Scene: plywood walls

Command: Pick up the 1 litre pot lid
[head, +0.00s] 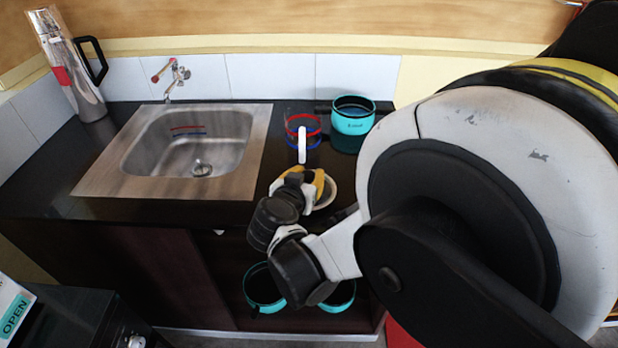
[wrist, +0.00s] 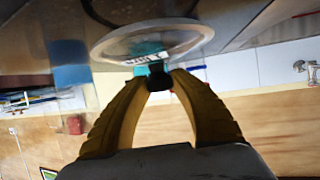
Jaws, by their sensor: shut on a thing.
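The pot lid (wrist: 190,40) is a round disc with a pale rim, seen close up at the top of the wrist view. Its size cannot be read. My gripper (wrist: 158,78) has its yellow fingers closed on a small dark part at the lid's edge, probably its knob. In the head view, my gripper (head: 318,186) is over the front of the dark counter, right of the sink. A pale round edge of the lid (head: 331,192) shows beside the fingers; my arm hides the rest. Whether the lid touches the counter cannot be told.
A clear jug (head: 303,121) with red and blue bands and a white handle stands behind my gripper. A turquoise pot (head: 353,116) stands to its right. Two turquoise pots (head: 262,303) sit low in the cabinet. The sink (head: 195,150) and a steel flask (head: 85,85) are left.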

